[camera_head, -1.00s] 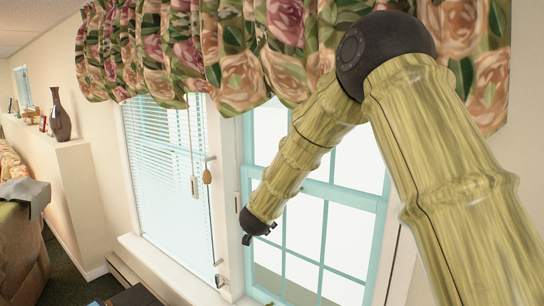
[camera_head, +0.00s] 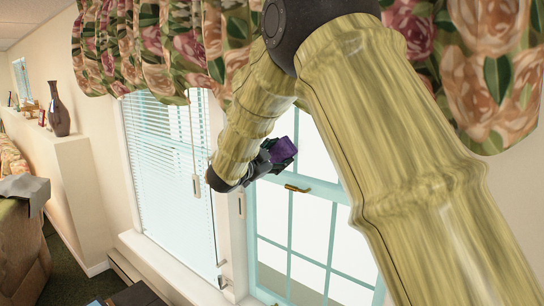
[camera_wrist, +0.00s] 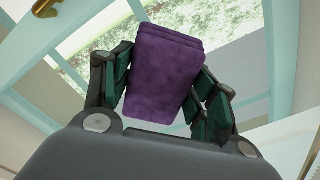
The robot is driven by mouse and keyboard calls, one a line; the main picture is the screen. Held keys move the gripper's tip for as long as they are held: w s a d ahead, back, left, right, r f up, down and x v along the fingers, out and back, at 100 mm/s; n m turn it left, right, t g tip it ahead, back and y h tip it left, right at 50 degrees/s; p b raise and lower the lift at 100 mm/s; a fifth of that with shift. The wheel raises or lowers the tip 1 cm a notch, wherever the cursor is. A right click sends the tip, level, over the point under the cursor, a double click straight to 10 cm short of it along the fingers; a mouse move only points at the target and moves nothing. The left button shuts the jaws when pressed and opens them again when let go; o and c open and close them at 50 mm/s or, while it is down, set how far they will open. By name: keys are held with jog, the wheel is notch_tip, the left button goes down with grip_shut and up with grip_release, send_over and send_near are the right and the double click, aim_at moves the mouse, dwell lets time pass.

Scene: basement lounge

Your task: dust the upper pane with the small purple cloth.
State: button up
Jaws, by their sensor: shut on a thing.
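The small purple cloth (camera_head: 284,150) is folded into a thick pad. My gripper (camera_head: 268,156) is shut on it, in front of the window. In the wrist view the cloth (camera_wrist: 164,72) sits between the two dark green-padded fingers of my gripper (camera_wrist: 160,90). The upper pane (camera_head: 313,150) is the bright glass above the teal middle rail; my arm and the floral valance hide much of it. The cloth shows against the lower left part of this pane. I cannot tell whether it touches the glass.
A brass latch (camera_head: 297,188) sits on the middle rail, and it also shows in the wrist view (camera_wrist: 44,7). A floral valance (camera_head: 160,45) hangs over the window top. Cords hang beside the blinds (camera_head: 165,170) at left. A dark vase (camera_head: 58,110) stands on a ledge.

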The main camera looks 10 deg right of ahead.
aim_at(305, 149)
jog(key=shift+p+x, duration=0.35)
jog(key=shift+x, duration=2.3)
jog(key=shift+x, duration=0.9)
jog(key=shift+s+d+b, duration=0.45)
jog(key=shift+s+d, duration=0.1)
jog(key=shift+s, duration=0.25)
jog(key=shift+s+d+b, duration=0.45)
jog(key=shift+s+d, duration=0.1)
jog(key=shift+s, duration=0.25)
jog(key=shift+d, duration=0.15)
jog(key=shift+w+a+r, duration=0.1)
jog(key=shift+w+a, duration=0.5)
jog(key=shift+w, duration=0.2)
jog(key=shift+w+a, duration=0.6)
jog(key=shift+w, duration=0.2)
